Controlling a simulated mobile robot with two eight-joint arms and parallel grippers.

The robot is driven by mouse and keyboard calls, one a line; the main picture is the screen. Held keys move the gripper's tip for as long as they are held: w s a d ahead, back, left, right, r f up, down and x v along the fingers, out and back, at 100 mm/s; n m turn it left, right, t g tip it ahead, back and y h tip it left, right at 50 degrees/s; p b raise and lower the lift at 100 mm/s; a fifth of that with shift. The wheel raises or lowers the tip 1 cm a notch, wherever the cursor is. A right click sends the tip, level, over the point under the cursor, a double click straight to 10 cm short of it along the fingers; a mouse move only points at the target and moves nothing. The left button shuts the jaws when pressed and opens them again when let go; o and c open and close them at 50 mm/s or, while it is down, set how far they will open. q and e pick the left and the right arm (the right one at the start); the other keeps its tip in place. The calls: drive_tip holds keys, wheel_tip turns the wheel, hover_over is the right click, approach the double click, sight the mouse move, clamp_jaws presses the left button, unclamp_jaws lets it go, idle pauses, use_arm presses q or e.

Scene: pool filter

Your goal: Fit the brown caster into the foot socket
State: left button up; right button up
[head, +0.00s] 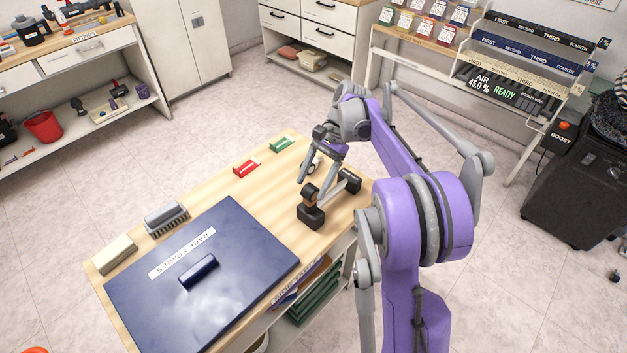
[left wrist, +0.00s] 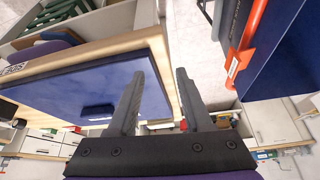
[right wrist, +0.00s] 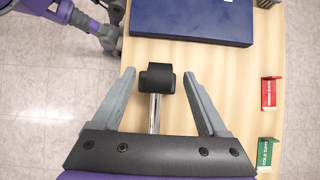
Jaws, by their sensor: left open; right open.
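My right gripper (head: 315,187) is open over the right end of the wooden bench. In the right wrist view, the open right gripper (right wrist: 158,73) has a dark block (right wrist: 157,80) with a chrome rod (right wrist: 155,113) between its fingers, with a gap on each side. No foot socket can be made out. My left gripper (left wrist: 155,88) is open and empty.
A large dark blue lidded case (head: 245,262) fills the bench's near left part.

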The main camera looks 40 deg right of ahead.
drive_tip(key=p+v, duration=0.2)
drive_tip(key=v, duration=0.3)
drive_tip(key=shift+p, duration=0.4)
drive_tip(key=shift+r, duration=0.1)
drive_tip(key=v, duration=1)
drive_tip(key=shift+d+r+p, duration=0.25)
drive_tip(key=shift+r+p, duration=0.05)
drive_tip(key=shift+p, duration=0.05)
